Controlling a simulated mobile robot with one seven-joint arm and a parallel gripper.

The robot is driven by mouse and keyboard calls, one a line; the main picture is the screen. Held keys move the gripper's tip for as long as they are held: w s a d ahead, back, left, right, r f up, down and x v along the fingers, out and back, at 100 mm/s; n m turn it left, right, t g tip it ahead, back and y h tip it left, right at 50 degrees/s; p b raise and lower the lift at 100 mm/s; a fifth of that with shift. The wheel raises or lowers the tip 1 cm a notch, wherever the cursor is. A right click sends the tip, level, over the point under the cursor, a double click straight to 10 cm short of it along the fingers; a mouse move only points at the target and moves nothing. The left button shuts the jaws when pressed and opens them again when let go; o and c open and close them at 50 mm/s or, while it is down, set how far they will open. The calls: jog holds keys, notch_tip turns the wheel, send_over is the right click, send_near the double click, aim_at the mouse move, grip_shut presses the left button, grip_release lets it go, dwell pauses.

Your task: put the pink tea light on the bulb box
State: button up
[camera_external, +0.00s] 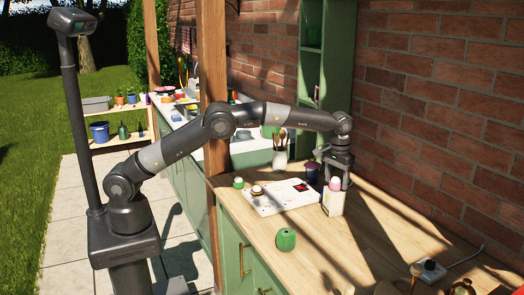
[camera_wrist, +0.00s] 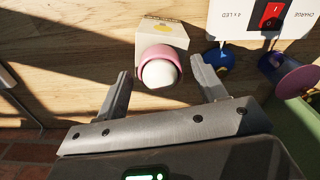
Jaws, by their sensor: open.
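In the external view the pink tea light (camera_external: 335,184) appears on top of the upright box (camera_external: 333,204) on the wooden counter. My gripper (camera_wrist: 160,72) is open, with one finger on each side of the tea light and visible gaps between. In the external view my gripper (camera_external: 337,176) points down over the box. The exact contact between tea light and box is hidden.
A white panel (camera_external: 270,202) with a red switch (camera_wrist: 271,15) lies beside the box. A dark purple cup (camera_external: 313,172) and a utensil jar (camera_external: 280,159) stand nearby. A green ribbed object (camera_external: 286,239) sits near the front edge. The brick wall (camera_external: 420,120) is close behind.

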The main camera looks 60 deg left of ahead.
notch_tip(320, 180, up, 10)
jog(key=shift+r, duration=0.7)
jog(key=shift+a+r, duration=0.1)
jog(key=s+a+r+t+h, duration=0.1)
jog(key=s+a+r, duration=0.65)
jog(key=a, duration=0.25)
jog(key=s+a+r+t, duration=0.2)
jog(key=s+a+r, duration=0.5)
jog(key=s+a, duration=0.25)
jog(key=s+a+f+t, duration=0.1)
jog(key=s+a+f, duration=0.2)
jog(key=s, duration=0.6)
jog(key=s+a+f+m, duration=0.1)
jog(key=s+a+f, duration=0.2)
jog(key=s+f, duration=0.3)
jog(key=s+a+f+m+t+y, duration=0.1)
jog(key=s+a+f, duration=0.2)
jog(key=s, duration=1.1)
jog(key=shift+a+f+t, duration=0.15)
jog(key=shift+f+t, duration=0.15)
jog(key=shift+f, duration=0.4)
